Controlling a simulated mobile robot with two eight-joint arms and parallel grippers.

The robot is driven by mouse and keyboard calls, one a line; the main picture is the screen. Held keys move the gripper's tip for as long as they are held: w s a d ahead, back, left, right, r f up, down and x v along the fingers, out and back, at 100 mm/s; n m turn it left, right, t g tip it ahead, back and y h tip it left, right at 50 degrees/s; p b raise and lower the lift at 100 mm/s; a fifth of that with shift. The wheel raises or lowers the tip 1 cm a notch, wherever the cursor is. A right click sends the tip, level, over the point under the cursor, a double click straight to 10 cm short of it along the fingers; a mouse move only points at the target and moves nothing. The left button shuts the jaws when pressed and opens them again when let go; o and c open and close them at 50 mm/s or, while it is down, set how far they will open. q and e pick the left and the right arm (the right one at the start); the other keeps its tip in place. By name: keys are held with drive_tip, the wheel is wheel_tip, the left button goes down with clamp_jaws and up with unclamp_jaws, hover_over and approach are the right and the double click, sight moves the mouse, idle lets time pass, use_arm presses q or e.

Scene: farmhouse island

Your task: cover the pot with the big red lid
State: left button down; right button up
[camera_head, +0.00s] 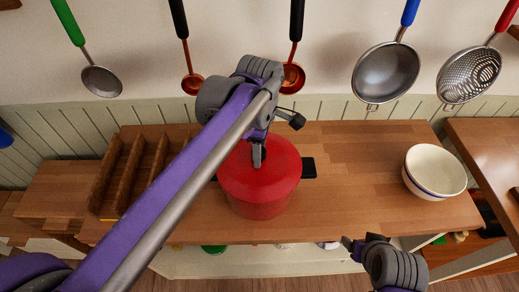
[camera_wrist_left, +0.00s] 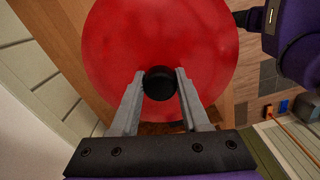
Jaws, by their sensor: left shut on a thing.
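The big red lid (camera_head: 238,176) covers the top of the red pot (camera_head: 262,210) in the head view. It looks level and lined up with the pot; I cannot tell whether it rests on the rim or hangs just above it. My left gripper (camera_head: 258,158) is over the lid's middle. In the left wrist view its fingers (camera_wrist_left: 160,75) are shut on the lid's black knob (camera_wrist_left: 160,84); the red lid (camera_wrist_left: 160,35) fills the upper middle. A dark pot handle (camera_head: 308,168) shows at the right. My right gripper (camera_head: 352,246) is at the lower right, apart from the pot.
The pot stands on a wooden counter (camera_head: 350,200). A wooden divided rack (camera_head: 128,172) is at the left, a white bowl (camera_head: 435,171) at the right. Ladles and strainers (camera_head: 386,72) hang on the wall behind. The counter between pot and bowl is clear.

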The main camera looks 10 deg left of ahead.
use_arm(q)
drive_tip(key=shift+f, duration=0.2)
use_arm(e)
drive_tip(key=shift+f, duration=0.15)
use_arm(q)
drive_tip(key=shift+c, duration=1.5)
unclamp_jaws()
drive_tip(key=shift+r, duration=0.1)
drive_tip(key=shift+r+p, duration=0.4)
drive_tip(key=shift+r, duration=0.4)
drive_tip(key=shift+r+p, duration=1.05)
drive_tip(key=shift+r, duration=1.15)
drive_tip(key=shift+w, duration=0.1)
use_arm(e)
drive_tip(key=shift+t, duration=0.3)
drive_tip(key=r, duration=0.1)
drive_tip(key=w+r, duration=0.1)
drive_tip(key=r, duration=0.1)
drive_tip(key=w+r, duration=0.1)
drive_tip(key=shift+w+r, duration=0.15)
drive_tip(key=shift+r, duration=0.1)
